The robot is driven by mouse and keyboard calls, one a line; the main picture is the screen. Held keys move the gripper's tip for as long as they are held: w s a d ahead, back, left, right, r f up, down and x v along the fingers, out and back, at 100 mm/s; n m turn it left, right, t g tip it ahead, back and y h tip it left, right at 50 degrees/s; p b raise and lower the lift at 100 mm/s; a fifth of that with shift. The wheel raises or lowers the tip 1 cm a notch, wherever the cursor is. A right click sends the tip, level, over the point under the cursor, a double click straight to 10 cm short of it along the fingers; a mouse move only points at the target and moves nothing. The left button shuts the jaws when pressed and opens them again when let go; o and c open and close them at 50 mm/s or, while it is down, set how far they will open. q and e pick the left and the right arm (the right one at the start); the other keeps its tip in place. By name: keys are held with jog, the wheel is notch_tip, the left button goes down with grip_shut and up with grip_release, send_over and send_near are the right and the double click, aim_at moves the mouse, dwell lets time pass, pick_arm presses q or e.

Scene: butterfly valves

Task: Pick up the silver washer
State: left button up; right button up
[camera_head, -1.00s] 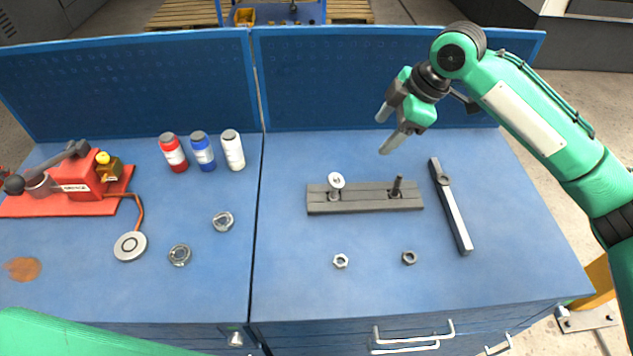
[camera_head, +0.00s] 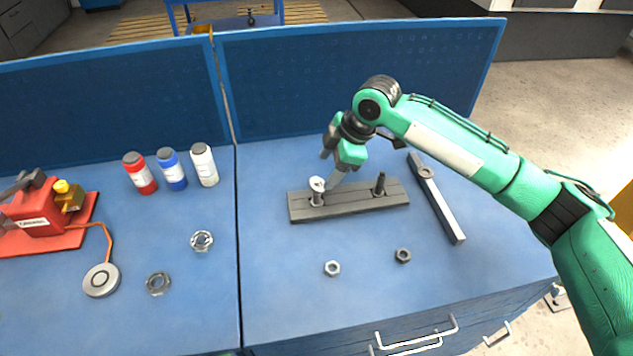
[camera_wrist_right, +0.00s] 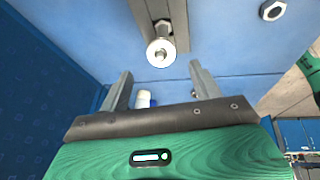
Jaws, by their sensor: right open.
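The silver washer (camera_head: 317,184) is a light ring at the top of the left bolt on the dark grey slotted block (camera_head: 350,203). In the right wrist view the washer (camera_wrist_right: 154,47) sits just beyond the fingertips, roughly centred between them. My right gripper (camera_head: 328,169) is open and empty, right beside the washer at its upper right. In the right wrist view its two fingers (camera_wrist_right: 160,72) are spread apart. Whether a finger touches the washer cannot be told. My left gripper is out of view.
A dark bolt (camera_head: 380,184) stands at the block's right. A long metal bar tool (camera_head: 440,204) lies further right. A silver nut (camera_head: 332,268) and a dark nut (camera_head: 403,255) lie in front. Bottles (camera_head: 203,165) stand left. The blue back panel (camera_head: 350,75) rises behind.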

aim_at(319, 182)
jog(key=shift+a+f+p, duration=0.2)
jog(key=shift+f+p, duration=0.1)
jog(key=shift+f, duration=0.2)
jog(key=p+x, duration=0.1)
jog(key=x, duration=0.3)
jog(key=shift+f, duration=0.25)
jog(key=shift+c, duration=0.5)
jog(key=c, duration=1.1)
jog(key=shift+r, duration=0.2)
